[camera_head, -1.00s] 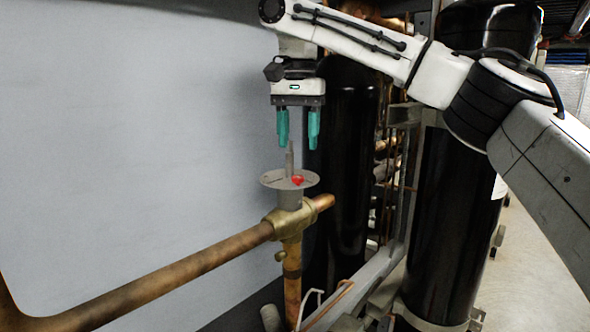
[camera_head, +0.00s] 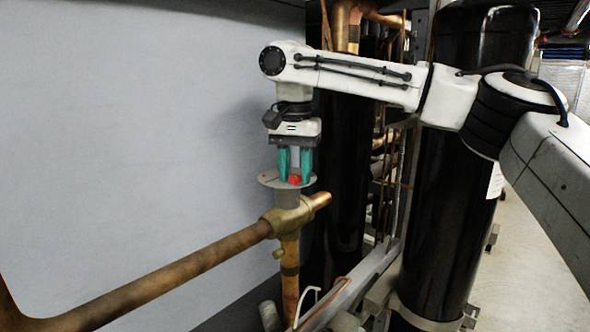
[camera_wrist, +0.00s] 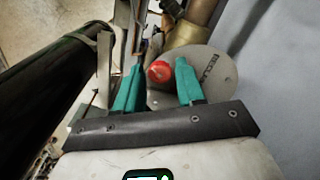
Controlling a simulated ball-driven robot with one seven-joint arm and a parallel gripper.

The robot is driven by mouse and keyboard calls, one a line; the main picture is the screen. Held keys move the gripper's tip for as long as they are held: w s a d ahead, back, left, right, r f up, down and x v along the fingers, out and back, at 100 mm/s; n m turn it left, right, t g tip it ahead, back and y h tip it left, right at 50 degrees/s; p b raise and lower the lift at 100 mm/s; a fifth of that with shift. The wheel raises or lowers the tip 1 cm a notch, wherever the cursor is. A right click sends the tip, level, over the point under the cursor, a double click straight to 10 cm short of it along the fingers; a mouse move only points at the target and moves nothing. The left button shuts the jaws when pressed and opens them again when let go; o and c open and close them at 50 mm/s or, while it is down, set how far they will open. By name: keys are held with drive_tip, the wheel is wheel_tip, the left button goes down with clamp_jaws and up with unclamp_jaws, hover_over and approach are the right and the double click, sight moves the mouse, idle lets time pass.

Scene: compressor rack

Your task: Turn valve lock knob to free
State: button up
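The valve has a grey round plate (camera_head: 268,181) on top of a brass body (camera_head: 289,217). A red round piece (camera_head: 294,180) sits at the plate; in the wrist view this red piece (camera_wrist: 160,72) lies between my fingertips, with the plate (camera_wrist: 219,80) and its lettering behind it. My gripper (camera_head: 295,178) points down over the plate with its teal fingers apart, one on each side of the red piece. The wrist view shows the gripper (camera_wrist: 158,65) open, with a narrow gap on both sides. The grey post on the plate is largely hidden by the fingers.
A copper pipe (camera_head: 165,284) runs left from the valve. A pale wall panel (camera_head: 130,120) stands behind and to the left. Black cylinders, one at the right (camera_head: 445,220), and metal framing stand close on the right side.

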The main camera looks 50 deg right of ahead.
clamp_jaws()
drive_tip(key=shift+n, duration=0.3)
drive_tip(key=n, duration=2.3)
drive_tip(key=shift+n, duration=0.3)
idle(0.4)
